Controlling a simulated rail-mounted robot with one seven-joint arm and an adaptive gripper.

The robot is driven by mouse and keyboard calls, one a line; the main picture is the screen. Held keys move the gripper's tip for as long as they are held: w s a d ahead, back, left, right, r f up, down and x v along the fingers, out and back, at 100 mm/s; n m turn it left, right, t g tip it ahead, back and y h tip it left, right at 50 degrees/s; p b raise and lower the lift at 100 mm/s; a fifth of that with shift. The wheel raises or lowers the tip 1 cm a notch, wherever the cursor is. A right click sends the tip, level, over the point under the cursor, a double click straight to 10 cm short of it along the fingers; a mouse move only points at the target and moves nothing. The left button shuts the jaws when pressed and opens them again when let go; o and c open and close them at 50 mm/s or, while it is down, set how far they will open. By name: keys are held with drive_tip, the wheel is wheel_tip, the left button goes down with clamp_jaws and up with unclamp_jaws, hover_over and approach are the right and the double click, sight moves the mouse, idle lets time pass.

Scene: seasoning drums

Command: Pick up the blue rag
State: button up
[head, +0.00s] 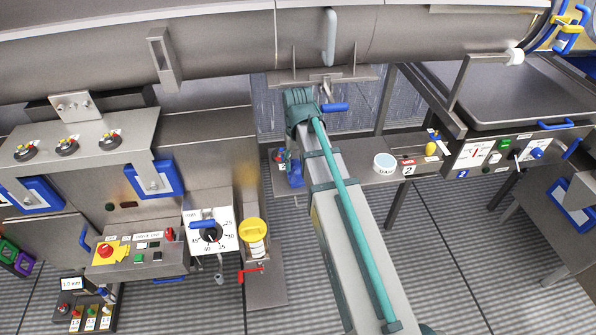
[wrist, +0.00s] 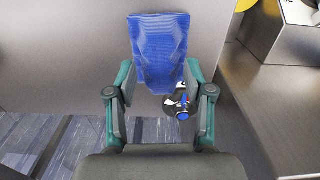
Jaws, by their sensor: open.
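The blue rag (wrist: 160,48) hangs upright in the wrist view, against a grey metal surface. Its lower end narrows between the fingers of my gripper (wrist: 160,76). The two fingers are open, one on each side of the rag's lower part. I cannot tell whether either finger touches it. In the head view a blue patch that looks like the rag (head: 296,178) shows just left of my arm, by the edge of a metal panel. My gripper is hidden in the head view.
A small black and white device with blue and red parts (wrist: 180,106) sits just below the rag. A metal box (wrist: 285,45) stands at the right. A white round container (head: 384,163) rests on the shelf right of my arm. Grated floor lies below.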

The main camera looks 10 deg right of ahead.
sight(294, 176)
drive_tip(key=shift+f, duration=1.2)
clamp_jaws()
